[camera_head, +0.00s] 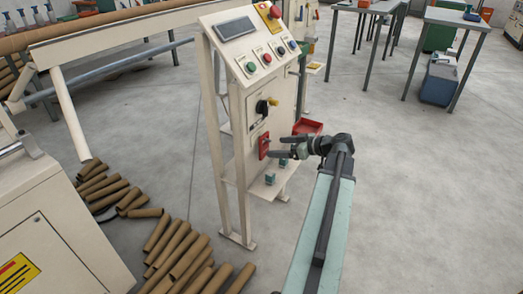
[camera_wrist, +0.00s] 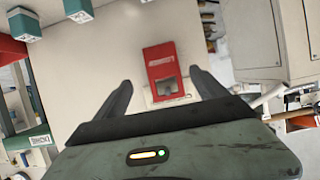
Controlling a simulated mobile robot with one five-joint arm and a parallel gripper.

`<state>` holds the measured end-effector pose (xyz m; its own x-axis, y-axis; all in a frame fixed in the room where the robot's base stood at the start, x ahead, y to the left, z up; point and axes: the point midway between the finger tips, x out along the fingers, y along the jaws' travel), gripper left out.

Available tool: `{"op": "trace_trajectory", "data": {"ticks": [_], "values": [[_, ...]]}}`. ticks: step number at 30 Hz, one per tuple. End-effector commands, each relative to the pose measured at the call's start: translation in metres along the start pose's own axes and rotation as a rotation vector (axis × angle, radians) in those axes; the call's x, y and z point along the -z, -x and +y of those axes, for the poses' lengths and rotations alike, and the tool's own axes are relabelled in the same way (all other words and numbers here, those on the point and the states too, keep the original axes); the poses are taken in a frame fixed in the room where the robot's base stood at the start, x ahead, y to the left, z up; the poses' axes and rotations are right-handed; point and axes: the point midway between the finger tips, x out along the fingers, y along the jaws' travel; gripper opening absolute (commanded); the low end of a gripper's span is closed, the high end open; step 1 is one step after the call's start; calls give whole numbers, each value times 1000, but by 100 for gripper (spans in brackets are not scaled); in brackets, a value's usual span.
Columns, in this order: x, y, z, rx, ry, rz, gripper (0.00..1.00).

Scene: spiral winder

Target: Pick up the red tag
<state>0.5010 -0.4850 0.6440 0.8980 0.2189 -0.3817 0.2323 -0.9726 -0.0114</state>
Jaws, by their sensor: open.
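In the wrist view the red tag (camera_wrist: 160,58) is a flat red piece with a pale grey patch, seen in the gap between the two fingers. My gripper (camera_head: 276,147) is open, with its dark fingers pointing at the panel close to the tag. In the wrist view the fingers of my gripper (camera_wrist: 159,78) stand on either side of the tag, apart from it. Nothing is held.
Small teal blocks (camera_head: 270,179) sit on the stand's low shelf (camera_head: 258,190). A red tray (camera_head: 308,127) is just right of the stand. Cardboard tubes (camera_head: 180,250) lie on the floor at left. Open floor (camera_head: 420,190) lies to the right.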

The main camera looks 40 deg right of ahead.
Motion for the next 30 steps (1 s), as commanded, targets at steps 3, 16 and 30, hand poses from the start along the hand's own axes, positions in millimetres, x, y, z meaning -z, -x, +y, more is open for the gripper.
{"op": "trace_trajectory", "data": {"ticks": [3, 16, 30], "values": [[0, -6, -1, 1, 0, -1, 82], [2, -59, -6, 3, 0, -1, 82], [4, -58, -7, 4, 0, -1, 9]]}}
